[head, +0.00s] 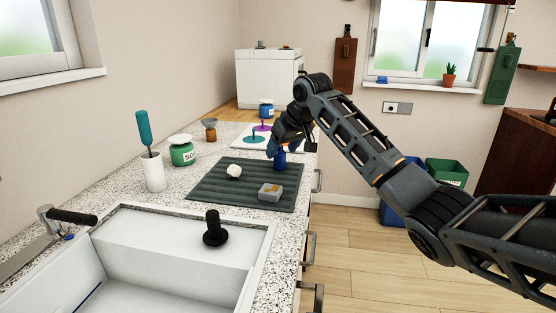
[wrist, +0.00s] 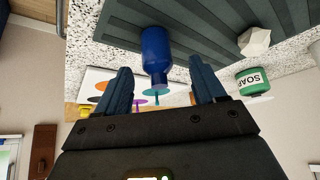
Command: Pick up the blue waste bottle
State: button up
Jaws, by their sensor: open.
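The blue waste bottle (head: 280,161) stands at the back right of the dark ribbed mat (head: 225,190) on the counter. My gripper (head: 284,147) is just above and around its top in the head view, hiding its upper part. In the wrist view the bottle (wrist: 156,48) shows ahead between the two blue fingers of my gripper (wrist: 161,68), nearer the left finger. The fingers are spread wide with visible gaps to the bottle. I cannot tell how far the bottle reaches between them.
On the mat are a white lump (head: 234,171) and a grey box with yellow (head: 270,192). Behind the bottle is a white board (head: 248,137) with coloured discs and a purple and a teal piece. A green soap jar (head: 182,152) stands left; the sink (head: 165,250) is in front.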

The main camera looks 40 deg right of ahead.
aim_at(282, 151)
jog(key=shift+x, duration=2)
jog(key=shift+s+d, duration=0.1)
jog(key=shift+d, duration=0.05)
jog(key=shift+c, duration=0.2)
jog(key=c, duration=1.1)
